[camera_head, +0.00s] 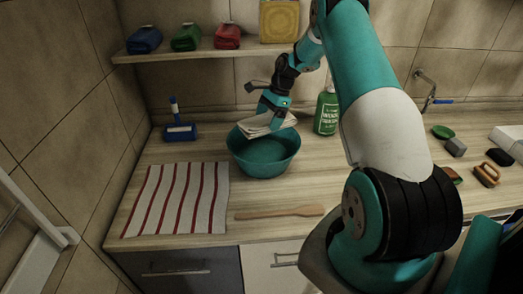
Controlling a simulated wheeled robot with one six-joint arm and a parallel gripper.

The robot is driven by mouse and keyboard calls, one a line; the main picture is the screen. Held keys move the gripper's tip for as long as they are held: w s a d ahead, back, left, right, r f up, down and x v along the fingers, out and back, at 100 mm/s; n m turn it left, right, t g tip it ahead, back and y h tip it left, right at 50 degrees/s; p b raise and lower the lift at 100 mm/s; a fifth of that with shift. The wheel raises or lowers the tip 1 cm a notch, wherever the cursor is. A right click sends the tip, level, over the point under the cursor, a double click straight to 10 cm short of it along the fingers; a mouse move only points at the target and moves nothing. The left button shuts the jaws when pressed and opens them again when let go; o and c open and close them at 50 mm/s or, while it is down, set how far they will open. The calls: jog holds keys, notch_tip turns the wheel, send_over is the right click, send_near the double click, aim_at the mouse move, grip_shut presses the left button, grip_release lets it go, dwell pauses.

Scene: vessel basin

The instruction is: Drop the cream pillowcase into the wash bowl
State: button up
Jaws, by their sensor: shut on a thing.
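The teal wash bowl (264,160) stands on the wooden counter against the tiled wall. My gripper (268,112) is above the bowl's back rim, shut on the folded cream pillowcase (257,126). The pillowcase hangs over the back part of the bowl's opening. The arm hides part of the pillowcase, and I cannot tell whether the cloth touches the rim.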

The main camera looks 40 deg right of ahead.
notch_tip(320, 180, down, 6)
jog(key=b, duration=0.5)
jog(key=shift+r+b, duration=0.2)
jog(key=shift+b, duration=0.15)
jog(key=o, duration=0.8)
jog(key=shift+r, duration=0.1)
jog(key=v, duration=1.2)
